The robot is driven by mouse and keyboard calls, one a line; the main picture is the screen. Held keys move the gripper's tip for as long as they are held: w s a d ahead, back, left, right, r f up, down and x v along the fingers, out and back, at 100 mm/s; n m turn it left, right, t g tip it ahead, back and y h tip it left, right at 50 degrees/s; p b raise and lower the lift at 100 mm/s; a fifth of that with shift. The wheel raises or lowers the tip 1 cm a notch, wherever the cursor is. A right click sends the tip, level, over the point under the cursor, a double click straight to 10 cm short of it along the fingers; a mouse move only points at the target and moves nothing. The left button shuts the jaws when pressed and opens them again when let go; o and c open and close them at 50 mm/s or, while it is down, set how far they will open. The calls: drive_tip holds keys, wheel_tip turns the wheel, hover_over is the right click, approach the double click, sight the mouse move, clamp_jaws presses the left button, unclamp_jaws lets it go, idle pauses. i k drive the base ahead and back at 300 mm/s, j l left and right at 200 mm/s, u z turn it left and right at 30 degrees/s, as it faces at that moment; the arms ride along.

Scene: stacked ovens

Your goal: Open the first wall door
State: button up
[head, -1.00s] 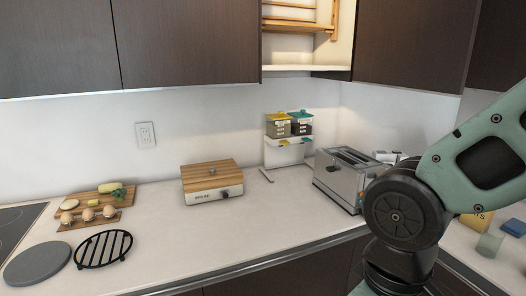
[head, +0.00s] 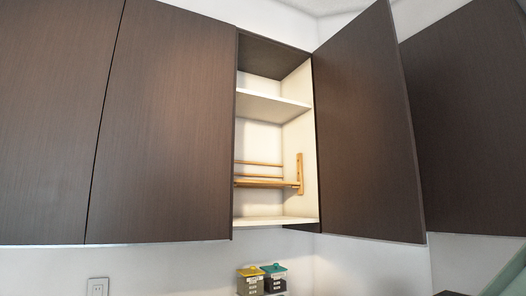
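Dark brown wall cabinets hang above a white wall. One cabinet in the middle stands open, with its door (head: 366,130) swung out to the right. Its pale inside shows a shelf (head: 268,104) and a wooden rack (head: 272,182). To the left are two closed door panels, a wide one (head: 165,125) and one at the left edge (head: 50,110). Another dark panel (head: 470,120) shows at the right, partly behind the open door. I cannot tell which one is the first wall door. My gripper is out of view; only a pale green piece of my arm shows at bottom right.
Below the open cabinet, small containers with a yellow lid (head: 250,271) and a teal lid (head: 273,269) stand near the wall. A wall outlet (head: 97,287) is at the lower left. The space in front of the closed panels looks clear.

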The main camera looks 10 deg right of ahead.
sight(57, 57)
drive_tip(key=u, duration=1.35)
